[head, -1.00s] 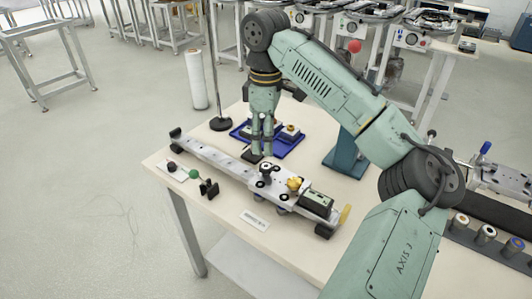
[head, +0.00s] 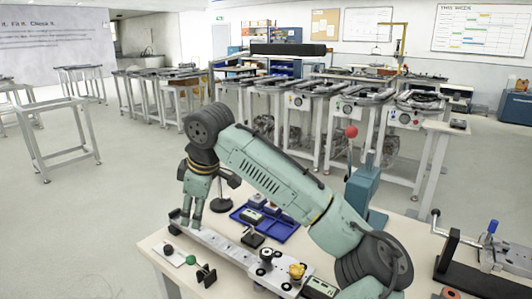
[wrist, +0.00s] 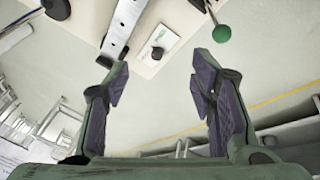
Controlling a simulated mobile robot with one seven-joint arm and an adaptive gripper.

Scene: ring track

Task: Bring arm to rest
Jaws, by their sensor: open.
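My gripper (head: 190,222) hangs pointing down near the far left end of a long pale rail fixture (head: 228,248) on the wooden table (head: 400,232). In the wrist view my gripper (wrist: 155,75) has its two fingers spread wide, with nothing between them. The rail also shows there (wrist: 122,28), beyond the left finger. A white card with a dark knob (wrist: 157,50) lies beside it, and a green ball (wrist: 222,32) is near the right finger. I cannot tell the gripper's exact height above the table in the head view.
A blue tray (head: 285,233) with small parts sits behind the rail. A blue post (head: 362,190) stands at the table's back. A red ball (head: 351,131) shows near it. Open floor (head: 60,210) lies left of the table. Several stands (head: 300,100) fill the background.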

